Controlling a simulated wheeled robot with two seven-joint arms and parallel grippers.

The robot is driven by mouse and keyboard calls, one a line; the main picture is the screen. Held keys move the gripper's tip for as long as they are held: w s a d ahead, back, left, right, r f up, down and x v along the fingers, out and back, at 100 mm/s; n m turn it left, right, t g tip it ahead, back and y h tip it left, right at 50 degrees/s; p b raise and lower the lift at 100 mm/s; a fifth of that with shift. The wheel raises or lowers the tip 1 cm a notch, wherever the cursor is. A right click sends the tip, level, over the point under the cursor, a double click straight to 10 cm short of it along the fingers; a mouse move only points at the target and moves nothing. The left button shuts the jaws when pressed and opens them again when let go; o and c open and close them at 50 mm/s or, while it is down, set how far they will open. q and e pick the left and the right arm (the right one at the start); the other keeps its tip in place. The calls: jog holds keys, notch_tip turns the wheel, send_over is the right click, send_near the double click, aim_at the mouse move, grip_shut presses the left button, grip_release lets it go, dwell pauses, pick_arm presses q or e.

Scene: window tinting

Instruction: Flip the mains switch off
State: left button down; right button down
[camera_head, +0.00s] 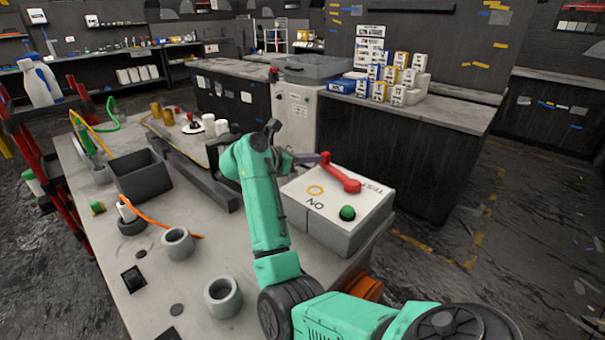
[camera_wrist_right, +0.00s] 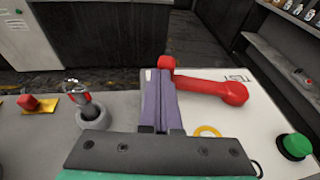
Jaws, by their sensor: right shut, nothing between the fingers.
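The mains switch is a light grey box (camera_head: 340,225) on the near right corner of the workbench. On its top are a red lever (camera_head: 340,175), a green button (camera_head: 347,213), a yellow ring (camera_head: 315,190) and printed lettering reading ON and TEST. My right gripper (camera_head: 312,158) is at the far left edge of the box, beside the lever's free end. In the right wrist view, its shut, empty fingers (camera_wrist_right: 163,85) point at that end of the red lever (camera_wrist_right: 215,87). They look close to it or touching; I cannot tell which. My left gripper is out of view.
The workbench (camera_head: 185,275) also holds a dark open bin (camera_head: 140,175), two grey rings (camera_head: 178,243) (camera_head: 222,297) and an orange cord. A dark-sided counter (camera_head: 395,155) with stacked boxes stands behind. Open floor lies to the right.

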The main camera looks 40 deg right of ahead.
dwell(0.3)
jog(key=b+v, duration=0.3)
jog(key=v, duration=1.1)
jog(key=shift+a+r, duration=0.15)
jog(key=shift+a, duration=0.1)
